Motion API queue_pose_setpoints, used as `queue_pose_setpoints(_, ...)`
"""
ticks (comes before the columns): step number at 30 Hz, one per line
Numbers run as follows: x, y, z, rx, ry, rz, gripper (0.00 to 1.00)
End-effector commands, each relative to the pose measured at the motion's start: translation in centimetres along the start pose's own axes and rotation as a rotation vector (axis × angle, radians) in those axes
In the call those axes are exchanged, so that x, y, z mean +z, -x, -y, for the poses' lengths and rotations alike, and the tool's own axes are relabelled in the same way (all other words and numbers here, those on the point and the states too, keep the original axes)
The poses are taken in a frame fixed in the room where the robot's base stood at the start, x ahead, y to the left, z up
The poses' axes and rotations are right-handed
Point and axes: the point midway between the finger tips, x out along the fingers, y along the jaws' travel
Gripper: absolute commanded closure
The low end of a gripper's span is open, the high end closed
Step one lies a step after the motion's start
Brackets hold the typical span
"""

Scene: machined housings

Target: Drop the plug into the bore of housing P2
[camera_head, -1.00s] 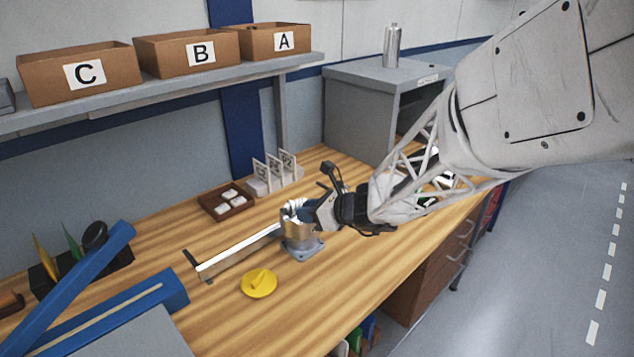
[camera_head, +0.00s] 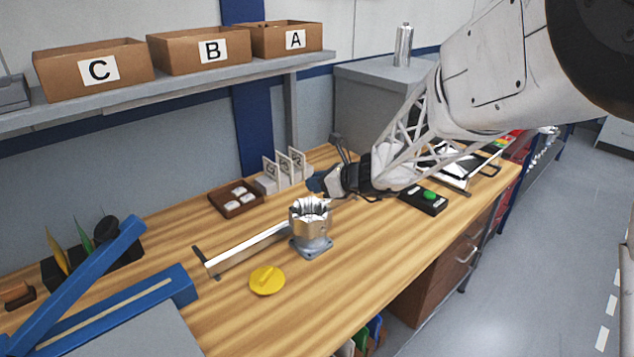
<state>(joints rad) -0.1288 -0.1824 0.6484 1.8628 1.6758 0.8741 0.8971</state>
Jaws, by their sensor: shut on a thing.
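A shiny metal housing (camera_head: 310,215) with an open, notched rim stands upright on a grey square flange on the bench. No P2 mark is readable on it. My gripper (camera_head: 318,184) is above and behind the housing's rim, apart from it, pointing left. It is shut on a small blue piece (camera_head: 315,185), which looks like the plug; the fingers mostly hide it. The inside of the bore is hard to make out. A yellow disc (camera_head: 267,281) with a raised grip lies flat on the bench in front of the housing, to the left.
A metal bar (camera_head: 245,251) lies left of the housing. Behind are a brown tray (camera_head: 236,199) with white pieces and a rack of label cards (camera_head: 284,172). A black box with a green button (camera_head: 428,196) sits right.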

Motion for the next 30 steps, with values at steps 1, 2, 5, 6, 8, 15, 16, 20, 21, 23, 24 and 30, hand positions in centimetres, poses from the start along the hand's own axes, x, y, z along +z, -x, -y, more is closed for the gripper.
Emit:
queue_pose_setpoints(1,-0.1,0.0,0.0,0.000,-0.001,0.000,1.00)
queue_pose_setpoints(2,-0.2,-0.1,0.0,0.000,-0.001,0.000,1.00)
queue_pose_setpoints(5,-0.5,-0.2,0.0,0.000,-0.002,0.000,1.00)
queue_pose_setpoints(6,-0.7,-0.3,0.0,0.000,-0.002,0.000,1.00)
queue_pose_setpoints(8,-1.1,-0.4,0.0,0.001,-0.001,-0.001,1.00)
queue_pose_setpoints(15,-2.9,-1.2,0.0,0.001,-0.002,0.000,1.00)
queue_pose_setpoints(16,-3.2,-1.3,0.0,0.001,-0.001,-0.001,1.00)
queue_pose_setpoints(20,-4.2,-1.7,0.0,0.001,-0.001,-0.001,1.00)
queue_pose_setpoints(21,-4.4,-1.8,0.0,0.001,-0.001,-0.001,1.00)
queue_pose_setpoints(23,-4.8,-2.0,0.0,0.001,-0.001,0.000,1.00)
queue_pose_setpoints(24,-5.0,-2.1,0.0,0.001,-0.001,0.000,1.00)
queue_pose_setpoints(30,-5.5,-2.3,0.0,0.000,-0.001,0.000,1.00)
